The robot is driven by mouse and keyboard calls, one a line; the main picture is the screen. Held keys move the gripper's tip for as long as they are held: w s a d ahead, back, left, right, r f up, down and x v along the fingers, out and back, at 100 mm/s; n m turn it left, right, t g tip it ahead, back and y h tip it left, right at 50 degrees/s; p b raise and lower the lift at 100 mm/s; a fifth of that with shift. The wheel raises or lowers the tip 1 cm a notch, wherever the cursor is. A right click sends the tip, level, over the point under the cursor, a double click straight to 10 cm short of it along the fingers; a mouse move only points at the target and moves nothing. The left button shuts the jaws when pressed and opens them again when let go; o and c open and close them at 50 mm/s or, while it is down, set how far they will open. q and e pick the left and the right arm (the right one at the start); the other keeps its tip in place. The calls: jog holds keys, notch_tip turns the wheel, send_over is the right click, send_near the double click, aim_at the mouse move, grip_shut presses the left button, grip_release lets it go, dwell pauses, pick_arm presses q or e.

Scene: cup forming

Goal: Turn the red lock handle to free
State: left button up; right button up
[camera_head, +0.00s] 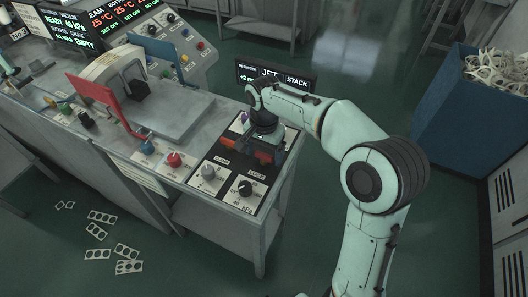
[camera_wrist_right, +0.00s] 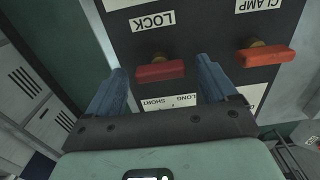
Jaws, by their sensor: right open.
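The red lock handle (camera_wrist_right: 160,71) shows in the right wrist view, lying crosswise beside the upside-down LOCK label (camera_wrist_right: 153,21). My right gripper (camera_wrist_right: 162,66) is open, with one blue finger on each side of the handle in that view. I cannot tell whether the fingers touch it or how far they are above it. In the head view my right gripper (camera_head: 264,152) is over the dark control panel (camera_head: 223,177) and hides much of the lock handle.
An orange clamp handle (camera_wrist_right: 266,55) is close beside the right finger in the wrist view. Black (camera_head: 245,189) and grey (camera_head: 208,171) knobs sit on the panel's near part. A raised red lever (camera_head: 94,91) stands left. A blue bin (camera_head: 447,105) is at right.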

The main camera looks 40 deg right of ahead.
jog(key=c, duration=1.1)
jog(key=shift+o, duration=0.2)
pick_arm(q)
jog(key=shift+w+r, duration=0.1)
pick_arm(e)
jog(key=shift+n, duration=0.3)
jog(key=n+p, duration=0.1)
jog(key=n, duration=0.2)
jog(key=shift+n, duration=0.3)
jog(key=n, duration=0.4)
jog(key=shift+n+p, duration=0.3)
jog(key=shift+p, duration=0.1)
jog(key=n, duration=0.4)
jog(key=shift+p, duration=0.35)
pick_arm(q)
jog(key=w+r, duration=0.2)
jog(key=r, duration=0.1)
jog(key=shift+w+r, duration=0.25)
jog(key=shift+w, duration=0.05)
pick_arm(e)
jog(key=n, duration=0.5)
